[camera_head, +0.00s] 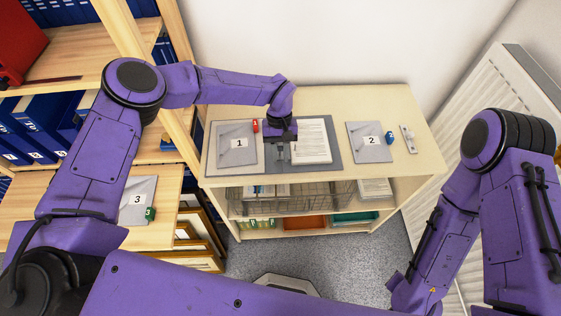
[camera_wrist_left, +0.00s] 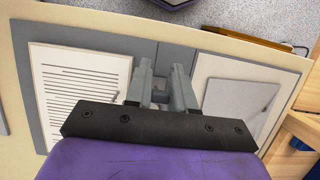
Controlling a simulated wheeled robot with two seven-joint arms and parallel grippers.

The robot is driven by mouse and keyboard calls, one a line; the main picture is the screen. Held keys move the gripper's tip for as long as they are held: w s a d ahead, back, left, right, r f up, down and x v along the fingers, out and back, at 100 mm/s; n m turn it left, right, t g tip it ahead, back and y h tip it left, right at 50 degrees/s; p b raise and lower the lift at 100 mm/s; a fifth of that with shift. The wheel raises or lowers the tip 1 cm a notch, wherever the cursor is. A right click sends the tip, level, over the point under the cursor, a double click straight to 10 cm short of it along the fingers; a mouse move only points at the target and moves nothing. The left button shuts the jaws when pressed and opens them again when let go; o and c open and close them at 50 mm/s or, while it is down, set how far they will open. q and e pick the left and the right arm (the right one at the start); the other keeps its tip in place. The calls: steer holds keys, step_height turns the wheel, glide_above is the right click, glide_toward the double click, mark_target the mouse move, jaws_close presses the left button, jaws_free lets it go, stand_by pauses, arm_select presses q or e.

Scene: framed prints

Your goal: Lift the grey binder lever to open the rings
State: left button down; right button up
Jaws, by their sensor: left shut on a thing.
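The grey binder (camera_head: 327,125) lies open and flat on top of the cabinet. A stack of printed white sheets (camera_head: 306,141) lies on its right side, and a grey divider marked 1 (camera_head: 237,143) lies on its left side. My left gripper (camera_head: 281,145) is over the spine between them. In the left wrist view its two grey fingers (camera_wrist_left: 160,85) reach down to the spine and are shut on the small grey lever, which they mostly cover. I cannot tell whether the rings are open. My right arm shows at the right, but its gripper does not clearly show.
A divider marked 2 (camera_head: 370,142) and a hole punch-like strip (camera_head: 408,139) lie right of the binder. A divider marked 3 (camera_head: 140,196) lies on the lower left shelf. A wire basket (camera_head: 290,197) hangs under the top. A radiator (camera_head: 490,110) stands right.

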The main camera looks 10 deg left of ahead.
stand_by(0.3)
arm_select(q)
steer(key=c, duration=1)
jaws_free()
steer(key=shift+c, duration=0.2)
steer(key=shift+w+r, duration=0.1)
steer(key=shift+w+r+b, duration=0.15)
steer(key=shift+r+b, duration=0.15)
steer(key=shift+r, duration=0.05)
steer(key=b+v, duration=0.2)
steer(key=v, duration=0.7)
steer(key=shift+w+r+b, duration=0.2)
steer(key=shift+r+b, duration=0.1)
steer(key=shift+b, duration=0.05)
